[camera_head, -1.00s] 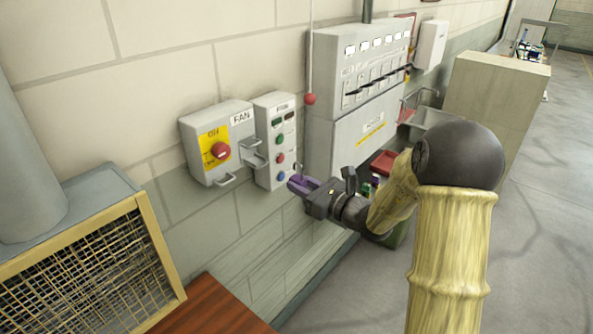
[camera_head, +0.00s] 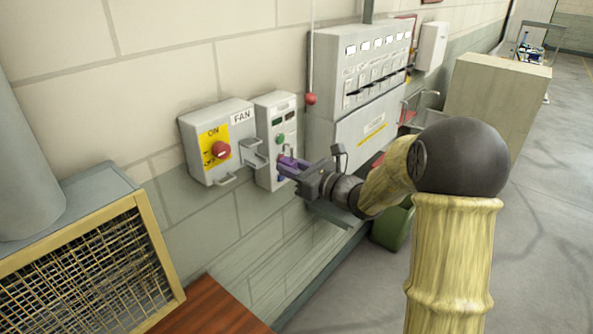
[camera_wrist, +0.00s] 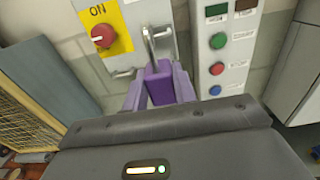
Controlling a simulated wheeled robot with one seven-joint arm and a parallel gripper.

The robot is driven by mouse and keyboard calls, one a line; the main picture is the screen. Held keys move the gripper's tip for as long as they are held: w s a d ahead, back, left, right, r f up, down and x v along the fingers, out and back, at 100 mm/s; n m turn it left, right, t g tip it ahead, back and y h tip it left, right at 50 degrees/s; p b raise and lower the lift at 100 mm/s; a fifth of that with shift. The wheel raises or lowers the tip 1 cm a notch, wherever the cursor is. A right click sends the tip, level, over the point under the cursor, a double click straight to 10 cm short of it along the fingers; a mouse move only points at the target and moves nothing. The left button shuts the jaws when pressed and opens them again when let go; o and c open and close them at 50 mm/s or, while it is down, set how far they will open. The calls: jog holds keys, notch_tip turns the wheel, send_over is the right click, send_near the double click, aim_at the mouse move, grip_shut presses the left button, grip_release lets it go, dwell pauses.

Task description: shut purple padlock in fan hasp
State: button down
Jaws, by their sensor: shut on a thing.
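The purple padlock (camera_wrist: 160,88) is held between my gripper's purple fingers, its pale shackle (camera_wrist: 150,42) pointing up and away toward the hasp. My gripper (camera_head: 289,165) is shut on the padlock, just right of the fan hasp. The fan hasp (camera_head: 253,153) is a grey metal bracket on the right side of the fan switch box (camera_head: 213,140), which has a yellow plate and a red knob (camera_head: 221,150). In the wrist view the shackle overlaps the hasp (camera_wrist: 166,40); I cannot tell whether it passes through it or is closed.
A button panel (camera_head: 277,130) is mounted right of the fan box, close behind my gripper. A large grey breaker cabinet (camera_head: 360,85) stands farther right. A caged yellow-framed unit (camera_head: 90,270) is at lower left. A red ball on a cord (camera_head: 311,98) hangs by the cabinet.

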aim_at(260, 163)
jog(key=shift+b+x, duration=0.45)
jog(key=shift+x, duration=1.4)
jog(key=shift+f+b, duration=0.15)
jog(key=shift+b, duration=0.95)
jog(key=shift+b+x, duration=0.6)
jog(key=shift+x, duration=3.15)
jog(key=shift+f+b, duration=0.2)
jog(key=shift+b, duration=0.3)
dwell(0.6)
